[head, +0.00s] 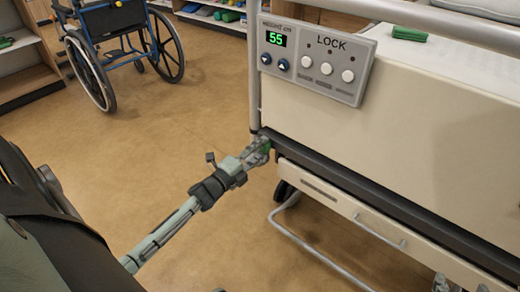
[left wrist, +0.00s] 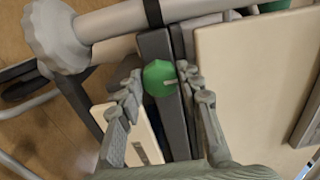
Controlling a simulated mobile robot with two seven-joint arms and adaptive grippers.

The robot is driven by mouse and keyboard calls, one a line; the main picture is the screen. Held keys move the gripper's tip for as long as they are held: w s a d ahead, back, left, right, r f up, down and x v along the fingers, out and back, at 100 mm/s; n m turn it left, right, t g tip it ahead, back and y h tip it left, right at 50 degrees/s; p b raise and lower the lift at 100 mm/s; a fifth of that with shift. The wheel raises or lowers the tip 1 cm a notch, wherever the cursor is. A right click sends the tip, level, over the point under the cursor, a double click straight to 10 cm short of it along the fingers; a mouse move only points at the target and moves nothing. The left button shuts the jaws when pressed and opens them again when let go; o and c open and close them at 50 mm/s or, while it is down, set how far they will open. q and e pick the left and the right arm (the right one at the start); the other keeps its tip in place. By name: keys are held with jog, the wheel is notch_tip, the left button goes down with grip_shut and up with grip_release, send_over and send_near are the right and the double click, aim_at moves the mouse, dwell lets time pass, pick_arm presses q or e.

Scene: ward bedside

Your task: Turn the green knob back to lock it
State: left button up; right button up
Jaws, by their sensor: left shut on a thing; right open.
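The green knob (left wrist: 158,78) is at the bed's dark side rail, between the fingertips of my left gripper (left wrist: 162,84) in the left wrist view. In the head view, my left gripper (head: 259,152) reaches the bed's near corner and is shut on the knob, which shows only as a small green patch (head: 265,147). The fingers partly hide it there. My right gripper (head: 462,286) shows only as two fingertips, apart, at the bottom right edge of the head view.
A control panel (head: 316,58) on the bed reads 55, with LOCK printed over three white buttons. A drawer (head: 345,207) and metal frame lie under the dark rail. A wheelchair (head: 115,45) stands at the back left. The floor (head: 190,110) between is clear.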

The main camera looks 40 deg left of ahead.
pick_arm(q)
jog(key=o, duration=1.1)
jog(key=shift+o, duration=0.2)
jog(key=s, duration=1.2)
jog(key=shift+a, duration=0.4)
